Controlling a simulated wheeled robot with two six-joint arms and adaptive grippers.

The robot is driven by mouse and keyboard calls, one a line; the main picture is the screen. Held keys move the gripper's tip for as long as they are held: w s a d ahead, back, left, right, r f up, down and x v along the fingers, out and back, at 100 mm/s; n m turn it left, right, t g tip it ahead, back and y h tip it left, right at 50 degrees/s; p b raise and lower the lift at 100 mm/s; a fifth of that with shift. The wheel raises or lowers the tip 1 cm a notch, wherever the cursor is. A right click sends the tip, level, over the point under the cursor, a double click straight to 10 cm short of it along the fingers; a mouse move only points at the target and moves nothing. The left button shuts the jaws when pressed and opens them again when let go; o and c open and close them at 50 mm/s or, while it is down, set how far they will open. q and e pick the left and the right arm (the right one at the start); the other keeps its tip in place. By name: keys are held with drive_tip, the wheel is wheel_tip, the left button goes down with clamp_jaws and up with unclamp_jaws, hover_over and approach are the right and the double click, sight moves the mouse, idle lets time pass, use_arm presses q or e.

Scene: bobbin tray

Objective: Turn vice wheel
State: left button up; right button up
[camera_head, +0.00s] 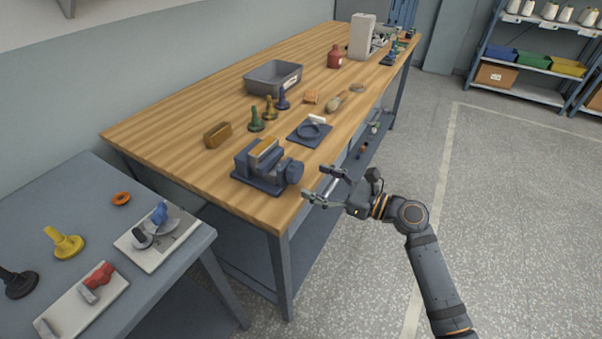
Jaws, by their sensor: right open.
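A dark blue-grey vice (259,173) sits on the wooden workbench near its front edge. A tan block (264,151) shows between its jaws. The vice's round wheel (291,171) is at its right end, facing the bench edge. My right gripper (312,183) is open and empty, just right of the wheel and apart from it, by the bench's front edge. The arm comes in from the lower right. My left gripper is not in view.
A blue pad with a ring (310,130) lies behind the vice. Bobbins (256,124), a brown block (217,135) and a grey bin (273,77) stand farther back. A grey side table (90,190) is at left. The floor at right is clear.

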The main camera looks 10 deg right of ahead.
sight(300, 174)
drive_tip(key=x, duration=0.5)
drive_tip(key=c, duration=1.2)
